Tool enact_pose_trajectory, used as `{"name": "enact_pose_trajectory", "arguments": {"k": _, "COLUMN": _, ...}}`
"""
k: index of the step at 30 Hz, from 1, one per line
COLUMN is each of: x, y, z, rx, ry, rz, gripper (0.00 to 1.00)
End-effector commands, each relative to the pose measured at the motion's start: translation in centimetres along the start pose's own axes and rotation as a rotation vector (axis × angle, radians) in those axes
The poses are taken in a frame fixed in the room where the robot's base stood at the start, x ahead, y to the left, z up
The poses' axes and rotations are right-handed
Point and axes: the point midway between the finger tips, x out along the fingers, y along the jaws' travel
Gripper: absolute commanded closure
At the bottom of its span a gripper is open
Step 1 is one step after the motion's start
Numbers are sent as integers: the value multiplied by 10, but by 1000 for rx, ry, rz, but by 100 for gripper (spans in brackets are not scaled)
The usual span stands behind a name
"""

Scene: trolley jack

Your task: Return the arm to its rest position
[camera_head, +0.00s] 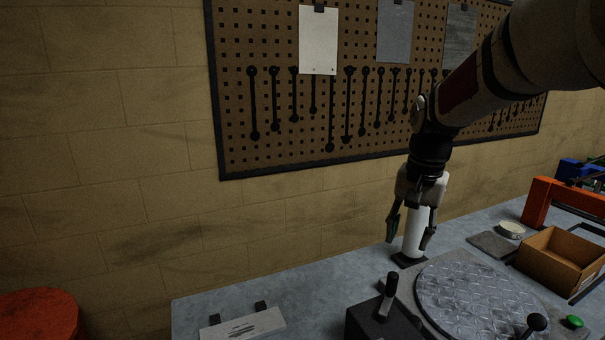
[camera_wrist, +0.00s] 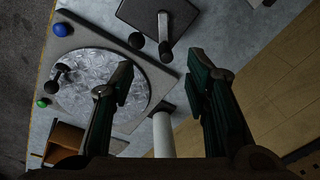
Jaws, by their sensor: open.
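My gripper (camera_head: 411,236) hangs pointing down above the bench near the wall, its two fingers spread apart. It also shows in the wrist view (camera_wrist: 160,78), with the dark green finger pads wide apart. A white upright cylinder (camera_head: 414,236) on a dark base shows between the fingers in the head view. In the wrist view the cylinder (camera_wrist: 163,137) also appears between the fingers, nearer their roots. I cannot tell whether any finger touches it. My arm reaches in from the upper right.
A round metal plate (camera_head: 480,300) lies on the bench (camera_head: 300,285). A dark lever box (camera_head: 375,322), an open cardboard box (camera_head: 560,262), an orange frame (camera_head: 560,200) and a green button (camera_head: 573,321) are nearby. A pegboard (camera_head: 240,160) with wrenches hangs behind my arm.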

Motion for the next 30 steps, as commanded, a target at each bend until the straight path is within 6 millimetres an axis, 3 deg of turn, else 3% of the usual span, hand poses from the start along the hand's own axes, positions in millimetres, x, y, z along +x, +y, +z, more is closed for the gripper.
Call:
{"name": "enact_pose_trajectory", "arguments": {"k": 1, "x": -14, "y": 4, "z": 12, "rx": -25, "ry": 17, "rz": -15, "gripper": 57}}
{"name": "enact_pose_trajectory", "arguments": {"k": 6, "x": -47, "y": 21, "z": 50, "rx": -120, "ry": 70, "rz": -49, "gripper": 57}}
{"name": "enact_pose_trajectory", "arguments": {"k": 15, "x": -83, "y": 54, "z": 122, "rx": -292, "ry": 174, "rz": -89, "gripper": 57}}
{"name": "enact_pose_trajectory", "arguments": {"k": 24, "x": -90, "y": 90, "z": 191, "rx": -459, "ry": 289, "rz": -101, "gripper": 57}}
{"name": "enact_pose_trajectory", "arguments": {"k": 30, "x": -84, "y": 108, "z": 221, "rx": -543, "ry": 350, "rz": -95, "gripper": 57}}
